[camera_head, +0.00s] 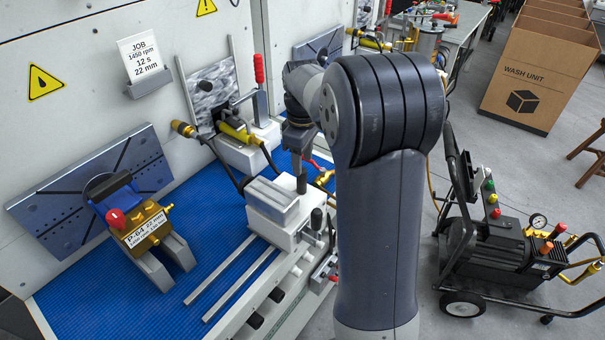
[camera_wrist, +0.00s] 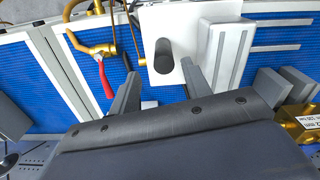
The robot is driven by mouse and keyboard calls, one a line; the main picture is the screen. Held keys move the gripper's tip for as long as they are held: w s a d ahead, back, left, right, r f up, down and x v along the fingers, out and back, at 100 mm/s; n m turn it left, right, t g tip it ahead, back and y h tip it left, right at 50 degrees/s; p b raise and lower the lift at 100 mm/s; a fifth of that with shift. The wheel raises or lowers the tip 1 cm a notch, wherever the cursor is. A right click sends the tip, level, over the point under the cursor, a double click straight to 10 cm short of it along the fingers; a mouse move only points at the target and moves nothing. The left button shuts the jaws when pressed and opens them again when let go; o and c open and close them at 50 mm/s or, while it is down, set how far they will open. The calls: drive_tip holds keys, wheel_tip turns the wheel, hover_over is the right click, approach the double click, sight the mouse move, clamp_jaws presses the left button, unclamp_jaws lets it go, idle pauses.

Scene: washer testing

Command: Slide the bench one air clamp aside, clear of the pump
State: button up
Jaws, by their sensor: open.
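The air clamp, a white block (camera_head: 285,228) with a grey jaw block (camera_head: 272,200) on top, stands at the right end of two grey rails on bench one. A dark round knob (camera_head: 316,218) sticks out of its right side. The pump, a brass block (camera_head: 147,228) with a P-64 label, sits in a grey cradle to the left, with blue mat between it and the clamp. In the wrist view my gripper (camera_wrist: 160,80) is open, its fingers to either side of the clamp's knob (camera_wrist: 164,56). I cannot tell whether they touch it. My arm partly hides the gripper in the head view.
The rails (camera_head: 238,280) run toward the lower left over bare blue mat (camera_head: 115,310). A brass valve with a red lever (camera_wrist: 104,78) is close to one finger. A hand clamp with a red grip (camera_head: 259,68) stands behind. A pump cart (camera_head: 500,245) is on the floor at right.

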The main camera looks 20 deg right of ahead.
drive_tip(key=shift+r, duration=1.55)
